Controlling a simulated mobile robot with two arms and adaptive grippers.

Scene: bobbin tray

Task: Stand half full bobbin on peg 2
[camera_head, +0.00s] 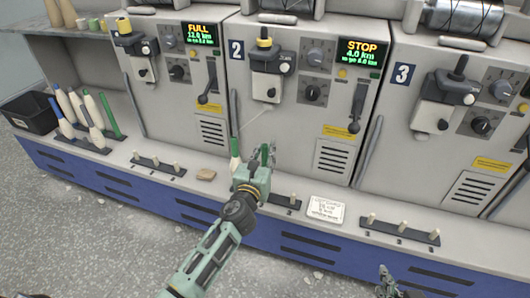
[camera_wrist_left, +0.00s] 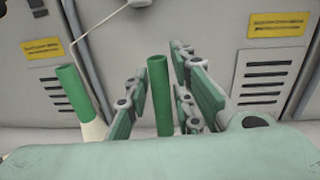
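Two green-topped bobbins stand in front of machine 2. The left one (camera_head: 235,152) has cream yarn lower down; it also shows in the left wrist view (camera_wrist_left: 74,92). The other, a green tube (camera_head: 265,153), stands between my left gripper's fingers, also in the left wrist view (camera_wrist_left: 159,95). My left gripper (camera_head: 256,160) is open around it, with gaps visible on both sides in the wrist view (camera_wrist_left: 160,105). The tube's lower part is hidden. The middle peg rack (camera_head: 287,202) is mostly hidden by my gripper. My right gripper (camera_head: 388,280) is at the bottom edge, its opening unclear.
Several bobbins (camera_head: 92,108) and a black bin (camera_head: 32,111) are far left. A thread (camera_wrist_left: 100,22) runs down beside the left bobbin.

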